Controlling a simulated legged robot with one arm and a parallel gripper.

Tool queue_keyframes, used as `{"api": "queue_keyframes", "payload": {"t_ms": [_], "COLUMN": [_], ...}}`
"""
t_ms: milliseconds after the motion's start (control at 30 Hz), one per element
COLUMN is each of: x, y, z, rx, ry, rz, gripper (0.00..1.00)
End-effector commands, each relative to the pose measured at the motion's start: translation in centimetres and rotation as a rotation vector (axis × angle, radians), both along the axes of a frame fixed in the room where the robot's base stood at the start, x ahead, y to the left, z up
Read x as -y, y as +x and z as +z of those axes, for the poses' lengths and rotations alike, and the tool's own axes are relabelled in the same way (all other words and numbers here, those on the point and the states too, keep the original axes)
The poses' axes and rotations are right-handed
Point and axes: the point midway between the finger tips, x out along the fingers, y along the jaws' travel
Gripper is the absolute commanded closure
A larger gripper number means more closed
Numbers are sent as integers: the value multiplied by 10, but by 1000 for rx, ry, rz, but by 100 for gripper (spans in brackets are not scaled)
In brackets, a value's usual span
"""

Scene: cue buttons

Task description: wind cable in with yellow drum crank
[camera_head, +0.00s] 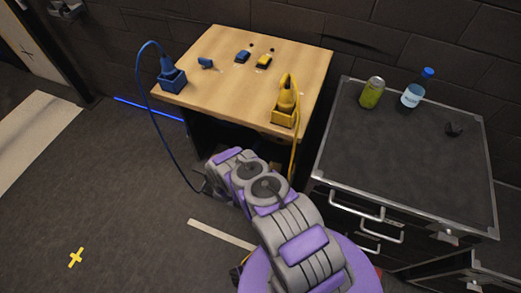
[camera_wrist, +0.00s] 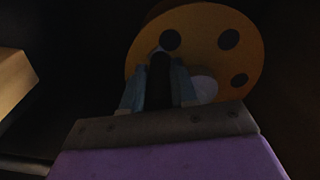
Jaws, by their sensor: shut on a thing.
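The yellow drum (camera_wrist: 212,32) fills the upper middle of the wrist view, its round face showing several dark holes and a pale round spot low on it. My gripper (camera_wrist: 163,66) is in front of this face, its two grey-blue fingers on either side of a dark upright piece (camera_wrist: 159,84). The fingers are shut on this piece, which looks like the crank's handle; the rest of the crank is hard to make out in the dark. In the head view my arm reaches toward the space under the wooden table; the drum and fingertips are hidden there.
The wooden table (camera_head: 225,45) carries a blue socket box (camera_head: 172,78) and a yellow one (camera_head: 284,115), each with a plugged cable. Small blue and yellow pieces lie between. A dark cabinet (camera_head: 405,150) with a can and bottle stands close at right. Floor is open at left.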

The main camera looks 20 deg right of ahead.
Motion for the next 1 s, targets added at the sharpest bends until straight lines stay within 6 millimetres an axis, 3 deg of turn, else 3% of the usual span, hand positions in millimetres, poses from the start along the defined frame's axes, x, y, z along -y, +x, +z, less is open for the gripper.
{"api": "queue_keyframes", "payload": {"t_ms": [733, 767, 1000], "x": [-5, -5, -5], "y": [6, 6, 6], "z": [9, 9, 7], "rx": [7, 6, 4], "ry": [-6, -6, -5], "rz": [5, 5, 3], "gripper": [100, 70, 47]}}
